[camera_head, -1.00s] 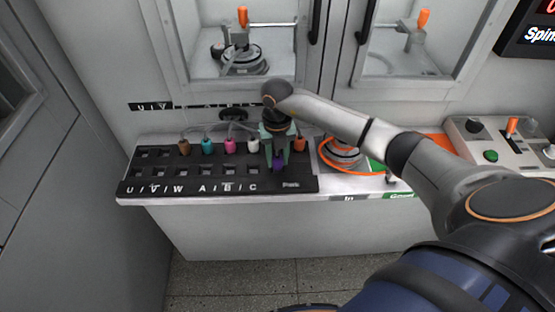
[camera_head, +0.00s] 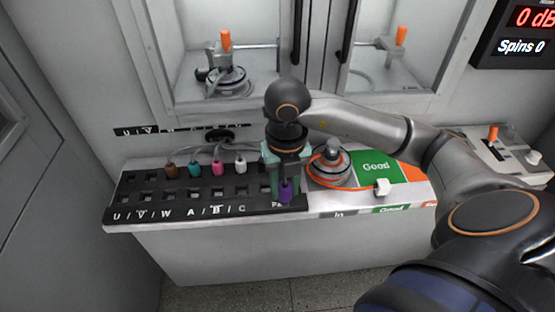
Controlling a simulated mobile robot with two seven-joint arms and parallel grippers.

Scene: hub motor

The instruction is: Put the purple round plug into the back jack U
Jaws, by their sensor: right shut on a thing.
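My right gripper (camera_head: 286,177) is shut on the purple round plug (camera_head: 286,191). It holds the plug upright over the right end of the black jack board (camera_head: 160,208), in front of part of the "Park" label. Whether the plug's tip touches the board is hidden. The back-row jack at the far left, in the U column (camera_head: 130,179), looks dark and empty. Brown (camera_head: 170,172), teal (camera_head: 194,171), pink (camera_head: 217,168) and white (camera_head: 240,165) plugs stand in the back row. My left gripper is not in view.
Right of the board stands a hub motor (camera_head: 331,170) with an orange cable ending in a white connector (camera_head: 382,187). A green "Good" area (camera_head: 375,165) lies behind it. Cables from the plugs run back to a wall opening (camera_head: 220,136). The board's left side is unobstructed.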

